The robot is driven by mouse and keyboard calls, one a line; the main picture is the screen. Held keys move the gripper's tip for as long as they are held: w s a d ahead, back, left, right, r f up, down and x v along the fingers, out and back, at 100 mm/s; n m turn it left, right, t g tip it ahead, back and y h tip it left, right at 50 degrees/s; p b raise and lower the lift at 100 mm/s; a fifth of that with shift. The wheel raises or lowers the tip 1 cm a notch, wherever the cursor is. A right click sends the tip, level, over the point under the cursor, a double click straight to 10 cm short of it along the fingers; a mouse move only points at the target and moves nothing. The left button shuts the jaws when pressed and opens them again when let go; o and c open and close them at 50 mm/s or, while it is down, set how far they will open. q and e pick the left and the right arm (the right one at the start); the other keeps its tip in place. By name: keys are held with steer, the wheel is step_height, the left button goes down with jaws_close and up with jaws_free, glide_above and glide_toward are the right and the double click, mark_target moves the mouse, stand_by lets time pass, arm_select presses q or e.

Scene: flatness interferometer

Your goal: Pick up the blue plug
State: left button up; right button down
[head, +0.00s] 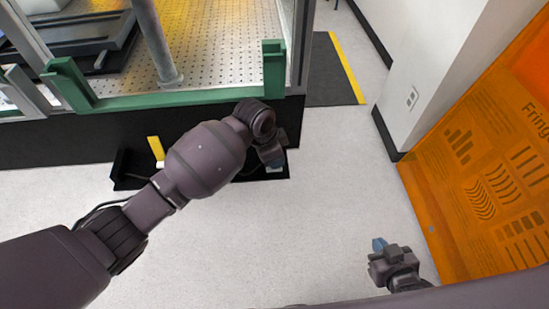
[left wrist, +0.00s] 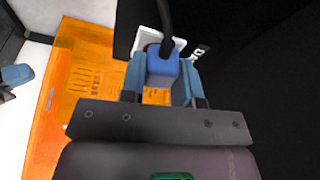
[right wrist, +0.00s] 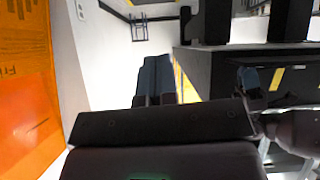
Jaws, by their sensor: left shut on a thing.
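The blue plug (left wrist: 162,68) sits between the two fingers of my left gripper (left wrist: 161,82) in the left wrist view, with a black cable running up from it. The left gripper is shut on it. A white plate (left wrist: 147,40) shows right behind the plug; I cannot tell whether they touch. In the head view my left gripper (head: 272,160) points down at the low black base, and the plug is hidden there. My right gripper (head: 380,246) is apart at the lower right, empty, its fingers together in the right wrist view (right wrist: 156,80).
A green-edged bench (head: 180,98) with a perforated top stands at the back left. An orange panel (head: 480,170) and a white wall (head: 430,70) are on the right. A black mat (head: 330,75) with a yellow edge lies behind. The floor (head: 320,220) between is clear.

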arm_select(q)
steer(key=shift+c, duration=0.7)
arm_select(e)
steer(key=shift+s+f, duration=0.2)
steer(key=shift+s, duration=0.1)
